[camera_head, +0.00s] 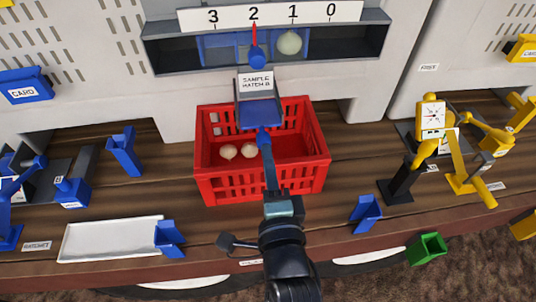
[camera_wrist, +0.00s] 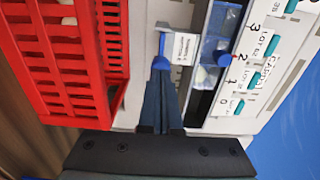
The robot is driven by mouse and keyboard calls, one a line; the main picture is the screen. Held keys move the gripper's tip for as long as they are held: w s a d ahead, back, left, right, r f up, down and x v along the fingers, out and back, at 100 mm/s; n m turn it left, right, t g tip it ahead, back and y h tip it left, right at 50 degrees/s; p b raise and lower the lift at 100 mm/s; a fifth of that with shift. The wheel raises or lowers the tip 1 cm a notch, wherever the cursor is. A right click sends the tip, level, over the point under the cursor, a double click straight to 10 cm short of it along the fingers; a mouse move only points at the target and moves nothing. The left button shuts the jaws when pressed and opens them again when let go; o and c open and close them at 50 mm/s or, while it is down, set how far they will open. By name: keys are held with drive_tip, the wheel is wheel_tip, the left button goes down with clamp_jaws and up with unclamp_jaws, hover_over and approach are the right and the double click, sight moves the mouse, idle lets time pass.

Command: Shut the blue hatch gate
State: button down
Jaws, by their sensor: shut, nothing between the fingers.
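How far the gate is open is unclear.
Two pale onions (camera_head: 239,151) lie in the crate. Another onion (camera_head: 289,43) sits in the dark trough under the 3-2-1-0 scale, beside a blue knob (camera_head: 257,56) at 2. A white tray (camera_head: 105,239) is lower left; yellow fixtures (camera_head: 462,160) stand right.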

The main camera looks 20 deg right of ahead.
sight(262, 126)
drive_tip(key=p+x, duration=0.1)
drive_tip(key=x, duration=0.6)
drive_tip(key=shift+w+d, duration=0.1)
drive_tip(key=shift+w, duration=0.25)
drive_tip(key=shift+r, duration=0.2)
drive_tip(key=shift+s, duration=0.1)
